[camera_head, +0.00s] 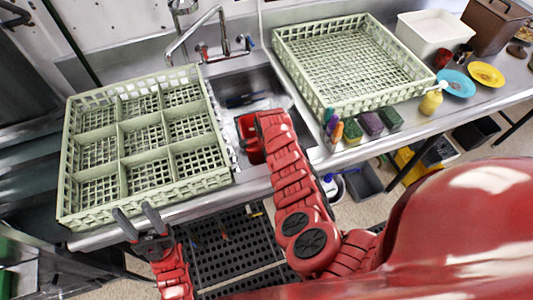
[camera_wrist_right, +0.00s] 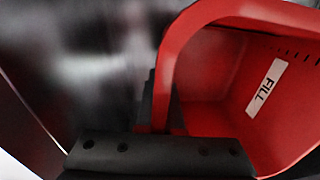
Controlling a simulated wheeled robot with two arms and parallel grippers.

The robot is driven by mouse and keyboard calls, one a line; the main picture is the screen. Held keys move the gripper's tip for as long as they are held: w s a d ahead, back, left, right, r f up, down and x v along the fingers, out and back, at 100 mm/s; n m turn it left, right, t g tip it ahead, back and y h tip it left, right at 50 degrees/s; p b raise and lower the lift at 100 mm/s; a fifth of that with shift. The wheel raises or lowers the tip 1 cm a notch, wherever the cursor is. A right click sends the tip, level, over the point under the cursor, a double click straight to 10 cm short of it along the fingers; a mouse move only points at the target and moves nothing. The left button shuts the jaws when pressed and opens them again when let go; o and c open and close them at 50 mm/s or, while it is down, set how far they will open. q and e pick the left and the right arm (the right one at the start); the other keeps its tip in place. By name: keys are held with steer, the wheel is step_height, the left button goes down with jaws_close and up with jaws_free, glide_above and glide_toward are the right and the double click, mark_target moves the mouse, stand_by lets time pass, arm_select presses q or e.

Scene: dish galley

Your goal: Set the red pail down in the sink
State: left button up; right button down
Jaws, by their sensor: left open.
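The red pail (camera_head: 247,128) is in the sink opening, at the end of my right arm, which hides part of it. In the right wrist view the pail (camera_wrist_right: 225,85) shows its inside and a white "FILL" label. My right gripper (camera_wrist_right: 162,105) has dark fingers on both sides of the pail's red edge band and appears shut on it. The sink (camera_head: 262,84) is a steel basin between two green racks. I cannot tell whether the pail touches its floor. My left gripper (camera_head: 138,222) is open and empty, in front of the left rack.
A divided green rack (camera_head: 118,140) stands left of the sink and an open green rack (camera_head: 290,75) right of it. A faucet (camera_head: 220,25) rises behind the basin. Sponges (camera_head: 372,122) and small bottles (camera_head: 432,100) line the right front edge. Dark items lie in the basin's back.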

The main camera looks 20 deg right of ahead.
step_height(320, 180, down, 12)
steer(key=b, duration=0.8)
steer(key=shift+f+b, duration=0.25)
steer(key=shift+b, duration=0.05)
steer(key=c, duration=1)
jaws_free()
steer(key=shift+r, duration=0.1)
steer(key=shift+r+p, duration=0.3)
steer(key=r+p, duration=0.2)
steer(key=r, duration=0.3)
steer(key=s+r+p, duration=0.1)
steer(key=r+p, duration=0.1)
steer(key=r, duration=0.4)
steer(key=r+p, duration=0.3)
steer(key=r, duration=0.2)
steer(key=shift+s+a+r, duration=0.15)
steer(key=shift+s+r, duration=0.15)
